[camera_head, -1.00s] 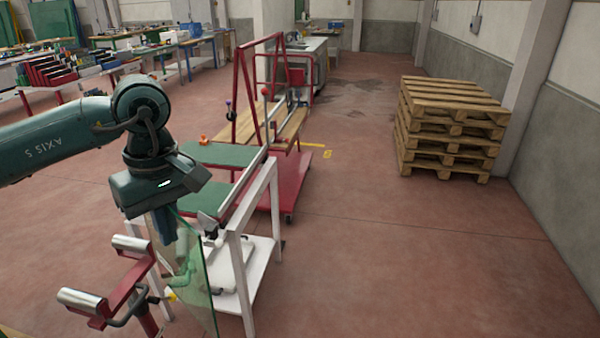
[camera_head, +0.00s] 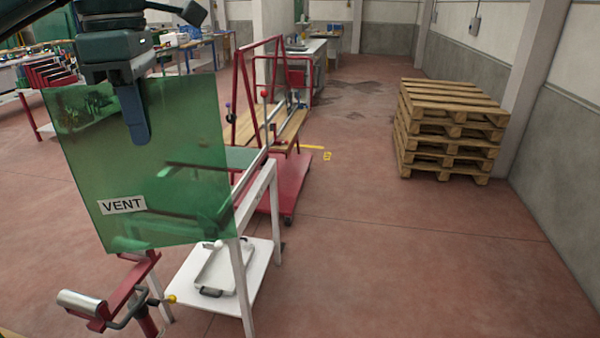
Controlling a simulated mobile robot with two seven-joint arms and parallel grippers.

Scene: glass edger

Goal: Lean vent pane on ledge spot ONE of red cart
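The vent pane (camera_head: 180,190) is a green, see-through glass sheet with a white VENT label. It hangs upright, slightly tilted, at the left of the head view. My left gripper (camera_head: 138,125) is shut on the pane near its top edge; one finger shows in front of the glass. The red cart (camera_head: 292,185) stands farther back, with a red A-shaped frame and a wooden ledge (camera_head: 291,130). I cannot make out any spot marking on the ledge; a yellow floor marking (camera_head: 327,156) lies beside the cart. My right gripper is not in view.
A white-legged table (camera_head: 262,190) with a lower shelf (camera_head: 258,262) stands behind the pane, before the cart. A red roller stand (camera_head: 125,300) is below the pane. Stacked wooden pallets (camera_head: 450,130) stand at right.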

